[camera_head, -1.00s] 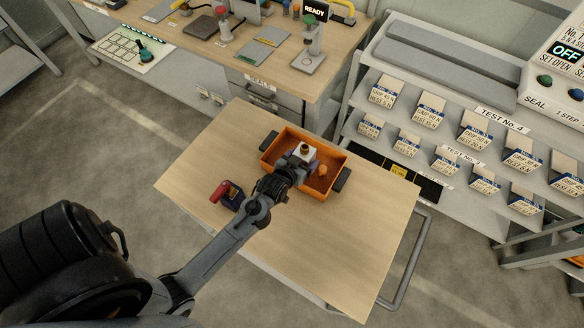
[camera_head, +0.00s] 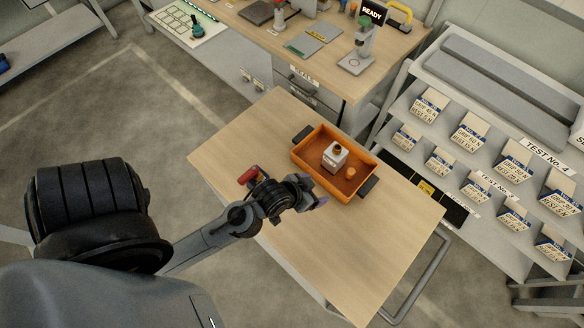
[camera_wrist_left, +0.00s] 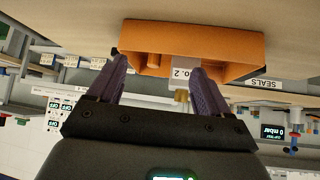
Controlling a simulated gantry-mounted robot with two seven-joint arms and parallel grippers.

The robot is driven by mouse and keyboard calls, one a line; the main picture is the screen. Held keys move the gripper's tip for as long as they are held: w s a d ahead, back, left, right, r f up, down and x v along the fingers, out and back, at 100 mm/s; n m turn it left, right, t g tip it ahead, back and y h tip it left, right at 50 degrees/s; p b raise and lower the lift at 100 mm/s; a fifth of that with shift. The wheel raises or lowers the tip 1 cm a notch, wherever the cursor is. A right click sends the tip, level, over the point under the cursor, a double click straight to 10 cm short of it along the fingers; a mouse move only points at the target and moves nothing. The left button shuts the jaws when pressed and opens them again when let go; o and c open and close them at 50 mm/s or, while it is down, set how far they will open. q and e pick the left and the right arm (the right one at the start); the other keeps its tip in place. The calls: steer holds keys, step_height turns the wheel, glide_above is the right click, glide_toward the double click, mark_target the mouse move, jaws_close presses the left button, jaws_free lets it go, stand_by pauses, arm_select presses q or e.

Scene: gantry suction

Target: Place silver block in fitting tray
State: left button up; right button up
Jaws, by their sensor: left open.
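In the left wrist view, which looks upside down, a block marked "No. 2" (camera_wrist_left: 185,72) shows in front of the tray's orange wall (camera_wrist_left: 225,50). My left gripper (camera_head: 319,203) is open and empty, over the table beside the near left side of the tray, apart from the block. Its two purple fingers also show in the left wrist view (camera_wrist_left: 160,72). My right gripper is not in view.
A small orange piece (camera_head: 350,172) is in the tray beside the block. A red-handled tool (camera_head: 248,175) lies near my left wrist, partly hidden. A shelf rack (camera_head: 470,125) with labelled bins stands at the right, a workbench (camera_head: 245,48) behind. The table's right part is clear.

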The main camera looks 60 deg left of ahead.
arm_select(q)
steer(key=s+d+r+m+g, duration=0.2)
steer(key=s+g, duration=0.3)
steer(key=s, duration=0.5)
steer(key=shift+d+r+m+h, duration=0.15)
steer(key=shift+d+m+h, duration=0.15)
steer(key=shift+d, duration=0.3)
